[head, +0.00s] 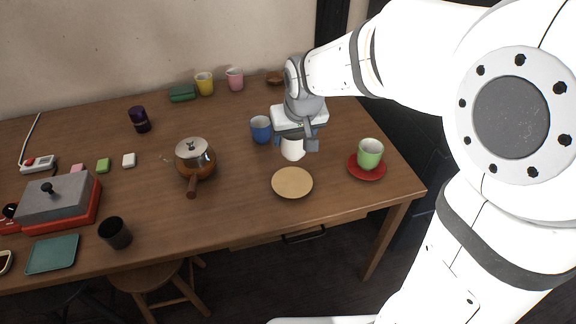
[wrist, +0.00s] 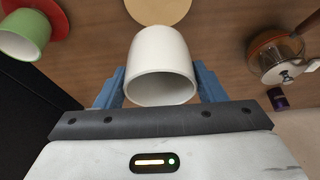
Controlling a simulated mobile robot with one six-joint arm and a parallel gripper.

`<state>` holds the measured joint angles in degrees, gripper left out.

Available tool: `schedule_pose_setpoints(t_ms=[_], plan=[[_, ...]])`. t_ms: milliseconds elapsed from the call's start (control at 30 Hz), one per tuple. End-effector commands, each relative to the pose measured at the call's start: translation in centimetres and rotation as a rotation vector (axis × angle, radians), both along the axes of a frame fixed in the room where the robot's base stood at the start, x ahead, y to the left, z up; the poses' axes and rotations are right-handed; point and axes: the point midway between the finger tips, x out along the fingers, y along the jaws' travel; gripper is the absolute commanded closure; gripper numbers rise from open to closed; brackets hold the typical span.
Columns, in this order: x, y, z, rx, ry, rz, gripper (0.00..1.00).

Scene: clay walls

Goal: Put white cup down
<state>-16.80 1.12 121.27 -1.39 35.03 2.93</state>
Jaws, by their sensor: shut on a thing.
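The white cup (head: 292,150) is held in my gripper (head: 298,142) over the right part of the table. In the wrist view the white cup (wrist: 161,62) sits between the two blue fingers of my gripper (wrist: 161,85), its open rim facing the camera. A tan round plate (head: 292,183) lies on the table just in front of the cup; part of it shows beyond the cup in the wrist view (wrist: 158,8). I cannot tell for sure whether the cup's base touches the table.
A blue cup (head: 261,130) stands close left of the white cup. A green cup (head: 370,152) stands on a red saucer (head: 367,173) at the right. A brown pot (head: 195,165) with a handle stands left. Bare table (head: 240,205) lies between pot and plate.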

Motion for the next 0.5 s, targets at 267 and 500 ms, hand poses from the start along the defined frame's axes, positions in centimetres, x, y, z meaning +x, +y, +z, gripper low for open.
schedule_pose_setpoints(t_ms=[267, 500], plan=[[-0.3, 0.4, -5.0, -0.002, 0.005, 0.012, 0.62], [-0.3, 0.6, -6.9, -0.001, 0.003, 0.015, 0.62]])
